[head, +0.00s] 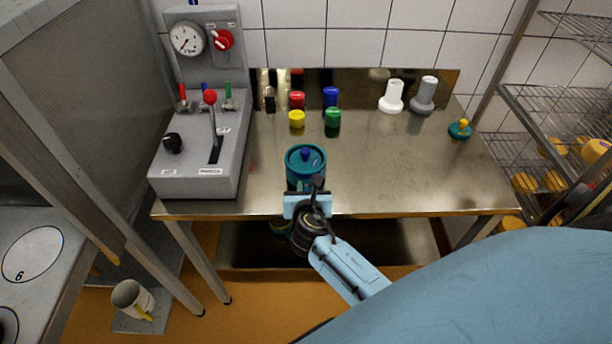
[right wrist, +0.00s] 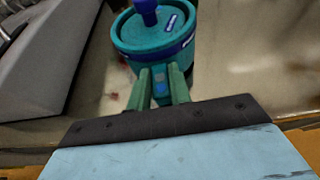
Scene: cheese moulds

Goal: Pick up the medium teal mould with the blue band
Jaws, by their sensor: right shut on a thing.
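The medium teal mould with the blue band (head: 305,160) is near the front edge of the steel table, with a blue knob on its lid. In the right wrist view the same teal mould (right wrist: 155,38) fills the top middle, its blue band around the side. My right gripper (head: 306,192) reaches it from the front; its green fingers (right wrist: 160,85) are close together against the mould's near side, shut on it. The exact contact and the mould's base are partly hidden. My left gripper is not in view.
A grey control box (head: 200,150) with levers stands left on the steel table (head: 400,180). Several coloured caps, including a yellow one (head: 297,119) and a green one (head: 333,117), and two white-grey pieces stand at the back. A small teal piece with yellow knob (head: 460,129) is at right.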

